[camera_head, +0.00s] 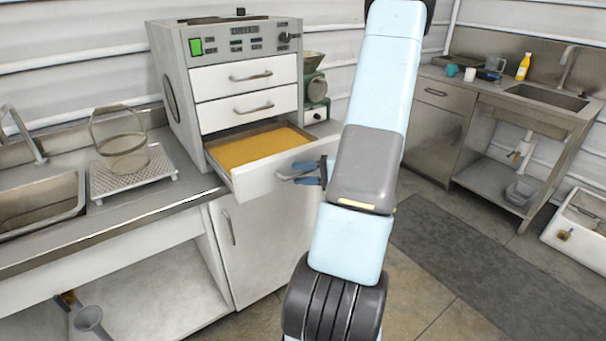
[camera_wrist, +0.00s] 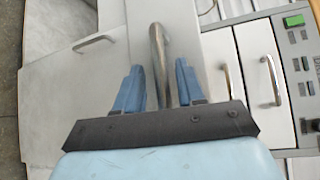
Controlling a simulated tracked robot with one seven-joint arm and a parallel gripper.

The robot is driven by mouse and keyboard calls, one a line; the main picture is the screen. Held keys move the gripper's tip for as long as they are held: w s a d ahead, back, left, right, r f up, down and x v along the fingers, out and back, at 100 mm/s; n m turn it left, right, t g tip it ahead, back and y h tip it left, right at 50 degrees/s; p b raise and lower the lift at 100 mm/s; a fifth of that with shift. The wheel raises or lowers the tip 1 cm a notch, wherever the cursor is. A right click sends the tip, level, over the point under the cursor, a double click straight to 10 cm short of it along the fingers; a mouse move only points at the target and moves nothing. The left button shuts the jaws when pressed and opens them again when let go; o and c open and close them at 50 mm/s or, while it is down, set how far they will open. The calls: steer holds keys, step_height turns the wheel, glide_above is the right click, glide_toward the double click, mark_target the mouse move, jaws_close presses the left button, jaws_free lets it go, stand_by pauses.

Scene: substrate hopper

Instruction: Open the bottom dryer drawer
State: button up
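The dryer (camera_head: 225,75) is a grey cabinet with three stacked white drawers. The bottom dryer drawer (camera_head: 265,178) is pulled well out and shows an orange-yellow layer inside; the two drawers above it are shut. My gripper (camera_head: 318,172) is at the front of the bottom drawer, by its handle (camera_head: 297,175). In the wrist view, the blue fingers of my gripper (camera_wrist: 158,88) stand apart, one on each side of the metal handle bar (camera_wrist: 158,60). Gaps show between the bar and the fingers.
A wire basket (camera_head: 122,150) on a perforated tray stands on the counter left of the dryer, next to a sink (camera_head: 40,205). A cabinet door (camera_head: 255,235) lies below the open drawer. A second counter with a sink is at the right; the floor between is clear.

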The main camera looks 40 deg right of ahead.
steer(key=v, duration=1.4)
steer(key=shift+w+a, duration=0.1)
stand_by(0.3)
steer(key=w+a+r+n+g+h, duration=0.1)
steer(key=a+r+n+g, duration=0.3)
steer(key=a, duration=0.6)
steer(key=w+a+r+n+g+h, duration=0.1)
steer(key=w+a+r+n+g, duration=0.1)
steer(key=a+r+g, duration=0.55)
steer(key=s+a+r+n+t+h, duration=0.2)
steer(key=s+a+r+h, duration=0.2)
steer(key=a, duration=0.3)
steer(key=s+a+r+n+t+h, duration=0.3)
steer(key=s+a+r+h, duration=0.1)
steer(key=a+r, duration=0.3)
steer(key=shift+a+h, duration=0.55)
steer(key=shift+h, duration=0.05)
